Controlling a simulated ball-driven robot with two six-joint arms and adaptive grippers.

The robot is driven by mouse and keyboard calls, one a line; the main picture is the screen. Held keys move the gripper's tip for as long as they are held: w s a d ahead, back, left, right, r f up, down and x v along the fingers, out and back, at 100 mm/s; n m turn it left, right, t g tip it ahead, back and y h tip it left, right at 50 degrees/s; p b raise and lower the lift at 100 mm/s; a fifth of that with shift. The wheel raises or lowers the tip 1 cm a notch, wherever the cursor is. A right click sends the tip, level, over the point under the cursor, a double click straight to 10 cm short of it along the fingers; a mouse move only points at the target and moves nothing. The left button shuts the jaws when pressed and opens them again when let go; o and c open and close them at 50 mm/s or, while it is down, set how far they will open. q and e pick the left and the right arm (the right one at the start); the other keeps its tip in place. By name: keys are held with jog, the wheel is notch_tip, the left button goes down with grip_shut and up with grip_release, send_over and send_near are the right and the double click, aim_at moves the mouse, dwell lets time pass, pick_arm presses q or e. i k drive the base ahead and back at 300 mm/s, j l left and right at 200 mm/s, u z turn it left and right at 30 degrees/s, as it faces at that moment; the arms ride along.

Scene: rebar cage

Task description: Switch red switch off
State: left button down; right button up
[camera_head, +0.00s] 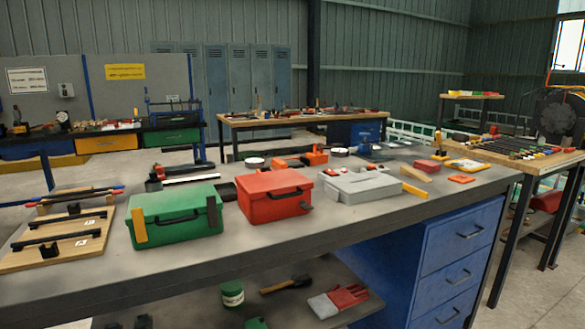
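I cannot make out a red switch for certain in the head view. A small grey wall box (65,90) is on the grey panel at the far left, too small to tell whether it bears a switch. A red toolbox (275,194) with a black handle and a dark latch stands mid-bench, closed. Several small red and orange items lie toward the bench's right end, among them a red block (427,166). Neither of my grippers is in view.
The grey workbench (300,236) fills the foreground. A green toolbox (174,216), a grey case (360,186) and a wooden board with black handles (62,240) stand on it. Blue drawers (459,235) are below right. Other benches stand behind; floor shows at right.

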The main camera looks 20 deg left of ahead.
aim_at(330, 172)
jog(key=i+j+u, duration=0.15)
jog(key=i+u, duration=0.2)
jog(key=i, duration=0.15)
jog(key=i+u, duration=0.4)
jog(key=i+l+u, duration=0.1)
jog(key=i+u, duration=0.25)
jog(key=i, duration=0.25)
